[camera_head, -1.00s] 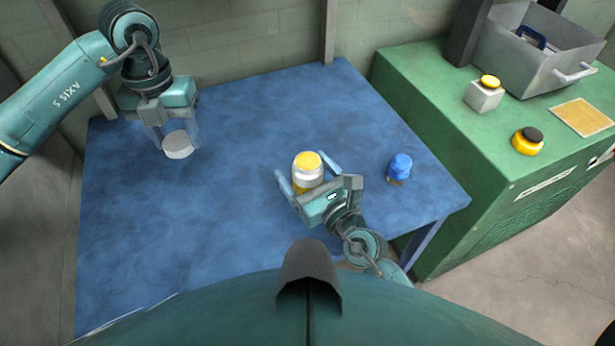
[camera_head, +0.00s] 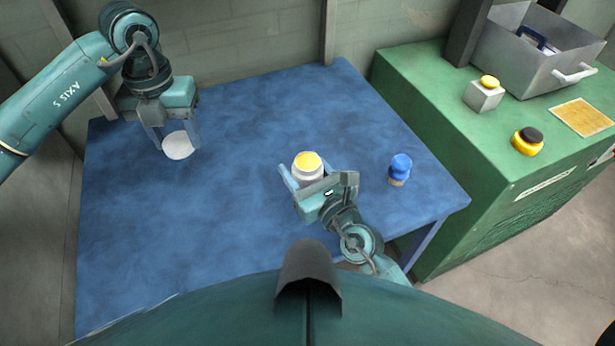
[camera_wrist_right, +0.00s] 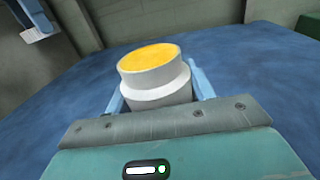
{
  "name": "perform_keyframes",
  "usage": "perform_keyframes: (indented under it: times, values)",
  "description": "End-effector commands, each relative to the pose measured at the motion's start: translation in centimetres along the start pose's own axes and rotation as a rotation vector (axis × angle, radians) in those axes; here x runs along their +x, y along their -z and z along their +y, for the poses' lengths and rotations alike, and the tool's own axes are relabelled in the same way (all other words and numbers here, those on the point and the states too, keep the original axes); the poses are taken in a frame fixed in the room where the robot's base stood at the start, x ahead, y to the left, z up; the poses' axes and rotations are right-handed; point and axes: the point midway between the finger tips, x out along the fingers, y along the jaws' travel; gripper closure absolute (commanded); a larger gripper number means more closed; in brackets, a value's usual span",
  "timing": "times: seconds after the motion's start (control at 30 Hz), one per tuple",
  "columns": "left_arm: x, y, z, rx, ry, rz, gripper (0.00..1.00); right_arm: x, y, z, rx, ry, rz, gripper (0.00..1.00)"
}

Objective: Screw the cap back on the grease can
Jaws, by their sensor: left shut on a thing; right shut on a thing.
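The grease can (camera_head: 307,175) is white with a round yellow top face and stands upright near the front middle of the blue table. My right gripper (camera_head: 308,181) is shut on the can's sides, with one finger on each side, as the right wrist view (camera_wrist_right: 158,95) shows. The can's lower part is hidden behind the gripper. My left gripper (camera_head: 177,138) is shut on a white round cap (camera_head: 178,147) at the table's left. It holds the cap away from the can, to its left. The left gripper also shows at the top left of the right wrist view.
A blue knobbed object (camera_head: 400,168) stands on the blue table (camera_head: 240,120), right of the can. A green cabinet (camera_head: 450,120) to the right carries a yellow-button box (camera_head: 484,97), a yellow-and-black round object (camera_head: 527,141) and a grey metal bin (camera_head: 545,55). The table between cap and can is clear.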

Motion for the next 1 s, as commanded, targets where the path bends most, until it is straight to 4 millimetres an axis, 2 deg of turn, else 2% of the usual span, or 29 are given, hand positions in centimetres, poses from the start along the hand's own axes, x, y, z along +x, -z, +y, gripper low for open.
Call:
perform_keyframes:
  times: [0.03,0.2,0.57,0.77,1.0]
  values:
    - [0.0,0.0,0.0,0.0,0.0,0.0,0.72,0.0,0.0,0.0,0.0,0.0,0.001,0.68]
    - [0.0,0.0,0.0,0.0,0.0,0.0,0.72,0.0,0.0,0.0,0.001,0.0,0.001,0.82]
    - [-0.5,0.0,0.0,0.0,0.0,0.0,0.72,0.0,-0.7,0.0,0.0,0.001,-0.003,0.83]
    - [-2.6,0.0,0.0,0.0,0.0,0.0,0.72,0.0,-2.6,0.0,0.0,0.001,-0.004,0.83]
    - [-6.6,0.0,0.0,0.0,0.0,0.0,0.72,0.0,-6.5,0.0,0.0,0.001,-0.004,0.83]
